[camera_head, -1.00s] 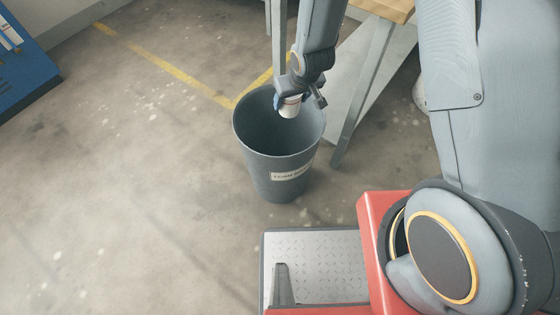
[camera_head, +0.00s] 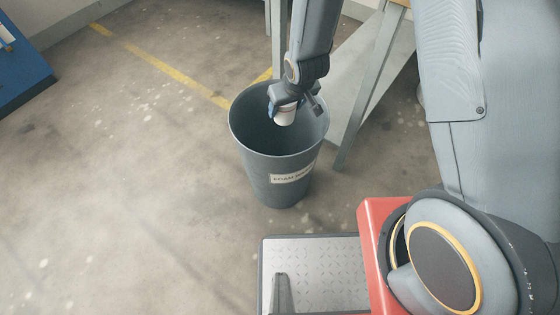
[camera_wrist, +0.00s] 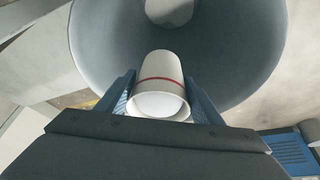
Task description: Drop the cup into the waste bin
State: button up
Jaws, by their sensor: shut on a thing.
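The white cup (camera_head: 285,116) is held in my gripper (camera_head: 284,104) over the mouth of the waste bin (camera_head: 285,165). In the wrist view the cup (camera_wrist: 160,80) has a red band and sits between the two blue fingers of my gripper (camera_wrist: 160,92), which are shut on it. The grey bin (camera_wrist: 225,75) opens around and beyond the cup in that view. The bin stands upright on the floor, with a white label on its front. The bin's bottom is mostly hidden in the head view; a pale round patch (camera_wrist: 170,10) shows inside it in the wrist view.
A table leg (camera_head: 362,100) with a grey panel stands close to the right of the bin. A blue unit (camera_head: 22,70) is at the far left. The floor (camera_head: 130,180) left of the bin is clear, with yellow lines behind.

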jog(key=shift+f, duration=0.1)
jog(key=o, duration=1.1)
jog(key=shift+p+v, duration=0.65)
jog(key=shift+v, duration=3.3)
